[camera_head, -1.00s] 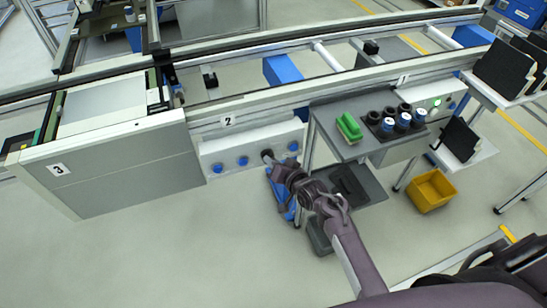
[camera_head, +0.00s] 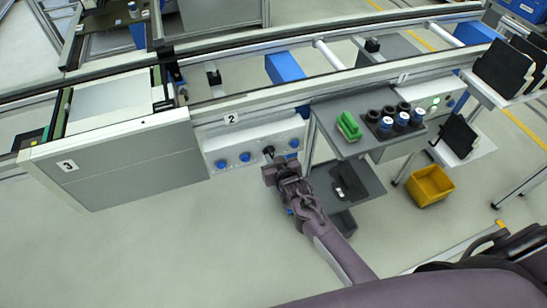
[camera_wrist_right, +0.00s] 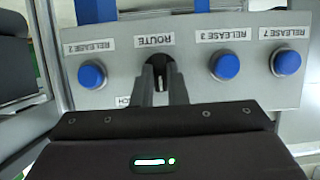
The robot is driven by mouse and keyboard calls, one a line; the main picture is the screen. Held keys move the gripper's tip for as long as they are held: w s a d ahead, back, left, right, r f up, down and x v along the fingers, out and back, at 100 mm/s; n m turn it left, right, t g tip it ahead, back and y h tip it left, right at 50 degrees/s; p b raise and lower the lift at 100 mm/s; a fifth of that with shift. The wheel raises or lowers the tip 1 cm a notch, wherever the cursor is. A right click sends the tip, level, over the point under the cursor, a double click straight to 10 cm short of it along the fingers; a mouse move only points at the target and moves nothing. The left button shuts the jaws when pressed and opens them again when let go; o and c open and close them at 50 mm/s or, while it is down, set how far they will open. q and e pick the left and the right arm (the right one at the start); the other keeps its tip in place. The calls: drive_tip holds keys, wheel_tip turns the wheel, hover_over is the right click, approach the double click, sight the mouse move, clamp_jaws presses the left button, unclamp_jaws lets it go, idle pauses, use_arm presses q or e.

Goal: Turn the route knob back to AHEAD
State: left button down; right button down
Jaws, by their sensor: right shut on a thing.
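The control panel (camera_head: 232,150) is a pale box on the front of the line, with blue push buttons (camera_head: 245,157). The dark route knob (camera_head: 268,150) sits between two of them. My right gripper (camera_head: 269,157) is at the panel, its fingertips on the knob. In the right wrist view the panel appears upside down, and my gripper fingers (camera_wrist_right: 160,85) are closed around the knob below the ROUTE label (camera_wrist_right: 154,41). The fingers hide most of the knob, so its pointer direction cannot be read. My left gripper is not in view.
Blue buttons labelled RELEASE 2 (camera_wrist_right: 91,74) and RELEASE 3 (camera_wrist_right: 224,66) flank the knob closely. A grey side table (camera_head: 345,140) with a green object (camera_head: 348,126) and dark cups stands to the right. A yellow bin (camera_head: 430,186) is on the floor.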

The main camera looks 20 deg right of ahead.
idle(0.4)
drive_tip(key=c, duration=1.4)
unclamp_jaws()
drive_tip(key=shift+c, duration=0.2)
drive_tip(key=v, duration=0.7)
drive_tip(key=shift+s+r, duration=0.2)
drive_tip(key=shift+s, duration=0.15)
drive_tip(key=shift+f, duration=0.1)
drive_tip(key=s+f+n+g, duration=0.15)
drive_tip(key=s+f, duration=0.25)
drive_tip(key=f, duration=0.4)
drive_tip(key=s+f+m+g, duration=0.1)
drive_tip(key=s+f+g, duration=0.1)
drive_tip(key=s+f, duration=0.35)
drive_tip(key=s+d+f+g, duration=0.1)
drive_tip(key=s+f+g, duration=0.2)
drive_tip(key=s+f, duration=0.5)
drive_tip(key=s+d+f+n+g, duration=0.1)
drive_tip(key=s+d+f+g, duration=0.1)
drive_tip(key=s+f, duration=0.6)
drive_tip(key=s+d+f+g, duration=0.2)
drive_tip(key=s+f, duration=0.6)
drive_tip(key=s, duration=0.8)
drive_tip(key=shift+s+d+g, duration=0.15)
drive_tip(key=shift+s+g, duration=0.05)
drive_tip(key=shift+g, duration=0.85)
